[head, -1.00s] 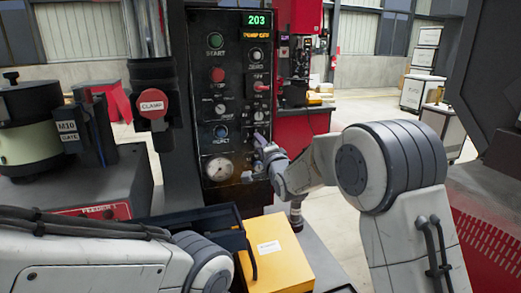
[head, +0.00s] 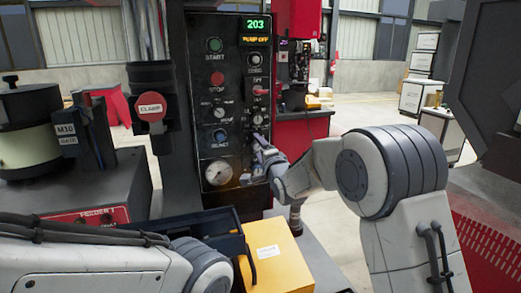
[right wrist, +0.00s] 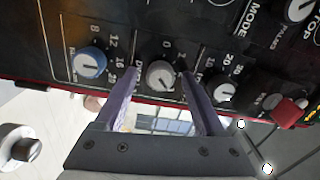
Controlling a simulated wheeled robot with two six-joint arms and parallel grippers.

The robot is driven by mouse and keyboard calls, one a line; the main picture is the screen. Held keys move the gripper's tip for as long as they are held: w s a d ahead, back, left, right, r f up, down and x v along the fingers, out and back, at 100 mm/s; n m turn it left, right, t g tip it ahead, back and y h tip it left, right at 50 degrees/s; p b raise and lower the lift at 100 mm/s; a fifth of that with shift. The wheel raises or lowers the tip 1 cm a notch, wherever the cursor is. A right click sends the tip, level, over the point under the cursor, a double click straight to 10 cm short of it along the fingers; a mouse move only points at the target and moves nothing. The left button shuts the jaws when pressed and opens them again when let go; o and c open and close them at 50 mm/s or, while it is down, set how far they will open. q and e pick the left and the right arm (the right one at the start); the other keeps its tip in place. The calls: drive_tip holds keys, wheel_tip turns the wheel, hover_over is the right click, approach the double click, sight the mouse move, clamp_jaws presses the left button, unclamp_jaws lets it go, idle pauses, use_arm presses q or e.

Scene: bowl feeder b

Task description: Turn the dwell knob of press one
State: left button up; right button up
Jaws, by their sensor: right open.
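The press control panel (head: 232,160) stands upright in the middle of the head view. My right gripper (head: 260,142) is at its lower right part and hides the knob there. In the right wrist view, the open fingers (right wrist: 159,82) stand on either side of a grey knob (right wrist: 160,74) with a white pointer line. Its label is partly hidden and starts with a D. I cannot tell whether either finger touches the knob. A blue knob (right wrist: 90,62) is to its left and another grey knob (right wrist: 225,92) to its right. My left gripper is out of view.
A red switch (right wrist: 289,111) is at the right of the wrist view. A round gauge (head: 219,173) is low on the panel. A yellow box (head: 277,258) and a dark tray (head: 205,222) lie below. The red clamp button (head: 150,114) is at left.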

drive_tip(key=b+v, duration=0.2)
drive_tip(key=v, duration=0.8)
drive_tip(key=shift+s, duration=0.25)
drive_tip(key=shift+d, duration=0.1)
